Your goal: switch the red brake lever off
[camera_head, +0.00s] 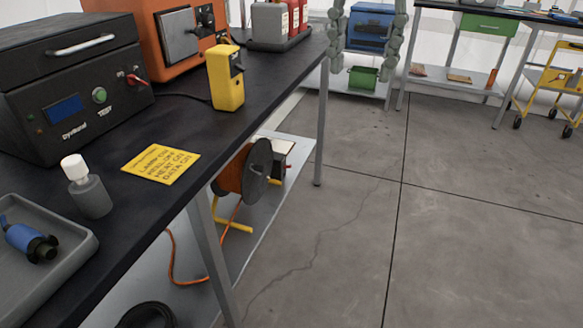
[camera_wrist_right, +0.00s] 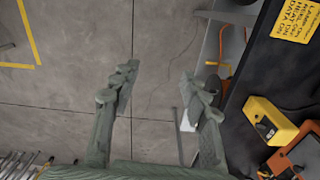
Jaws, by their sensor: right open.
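A small red lever (camera_head: 136,79) sits on the front of a black box (camera_head: 70,85) at the left of the bench, beside a green button and a blue screen. I cannot read a brake label on it. My right gripper (camera_head: 363,68) hangs at the top middle of the head view, beyond the bench edge and well apart from the lever. In the right wrist view its two grey-green fingers (camera_wrist_right: 159,75) are spread, with only floor between them. The lever is not visible in that view. My left gripper is not in view.
The dark bench (camera_head: 205,128) holds a yellow handheld device (camera_head: 226,78), an orange box (camera_head: 140,38), a yellow sign (camera_head: 160,164), a white-capped bottle (camera_head: 88,190) and a grey tray (camera_head: 75,262). A cable reel (camera_head: 250,170) sits below. The concrete floor (camera_head: 450,190) at right is clear.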

